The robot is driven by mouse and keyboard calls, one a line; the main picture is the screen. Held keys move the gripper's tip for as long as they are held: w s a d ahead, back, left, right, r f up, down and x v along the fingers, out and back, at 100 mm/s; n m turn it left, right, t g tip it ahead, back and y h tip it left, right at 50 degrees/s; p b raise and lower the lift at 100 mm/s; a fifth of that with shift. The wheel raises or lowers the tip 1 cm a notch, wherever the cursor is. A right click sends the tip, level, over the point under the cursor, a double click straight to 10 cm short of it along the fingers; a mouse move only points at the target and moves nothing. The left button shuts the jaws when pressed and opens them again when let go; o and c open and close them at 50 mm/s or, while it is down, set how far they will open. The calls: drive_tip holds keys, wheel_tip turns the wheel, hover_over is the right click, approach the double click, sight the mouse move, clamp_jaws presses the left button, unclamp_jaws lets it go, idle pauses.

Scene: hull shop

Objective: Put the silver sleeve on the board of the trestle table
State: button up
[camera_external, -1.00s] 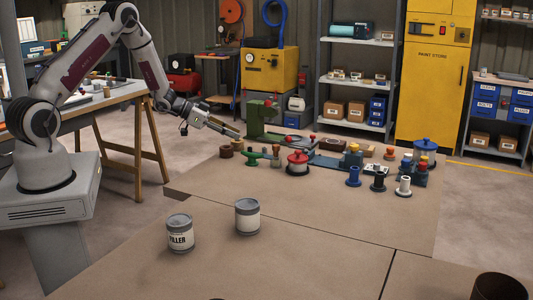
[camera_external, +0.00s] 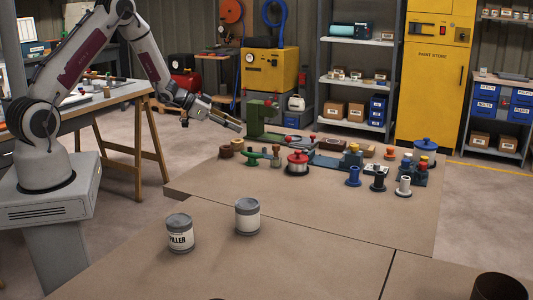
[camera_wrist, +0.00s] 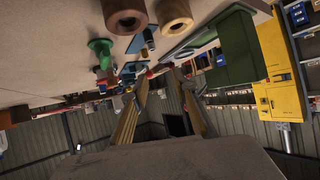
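The silver sleeve (camera_external: 404,187) appears to be the pale flanged piece standing upright at the right front of the parts on the brown bench (camera_external: 300,215), beside a black sleeve (camera_external: 378,180) and a blue sleeve (camera_external: 353,177). The trestle table (camera_external: 142,92) stands at the left, behind my base, with its light board on wooden legs. My gripper (camera_external: 237,125) is in the air over the far left of the bench, well left of the silver sleeve. In the wrist view my gripper's two fingers (camera_wrist: 160,90) stand apart with nothing between them. I cannot make out the silver sleeve there.
A green press-like tool (camera_external: 262,118) stands close to the right of my gripper. Red, blue and yellow-topped parts crowd the far bench. A filler can (camera_external: 180,235) and a grey can (camera_external: 247,217) stand in front. Several small items lie on the trestle board.

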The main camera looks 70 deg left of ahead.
drive_tip(key=s+d+r+n+g+y, duration=0.1)
drive_tip(key=s+d+r+y, duration=0.3)
drive_tip(key=r, duration=0.6)
drive_tip(key=s+d+r+n+g+y, duration=0.15)
drive_tip(key=s+d+r, duration=0.3)
drive_tip(key=r, duration=0.65)
drive_tip(key=s+d+g+h, duration=0.2)
drive_tip(key=s+d, duration=0.7)
drive_tip(key=s, duration=0.5)
drive_tip(key=s+d+g+h, duration=0.2)
drive_tip(key=s+d, duration=0.8)
drive_tip(key=s, duration=0.5)
drive_tip(key=shift+r, duration=0.4)
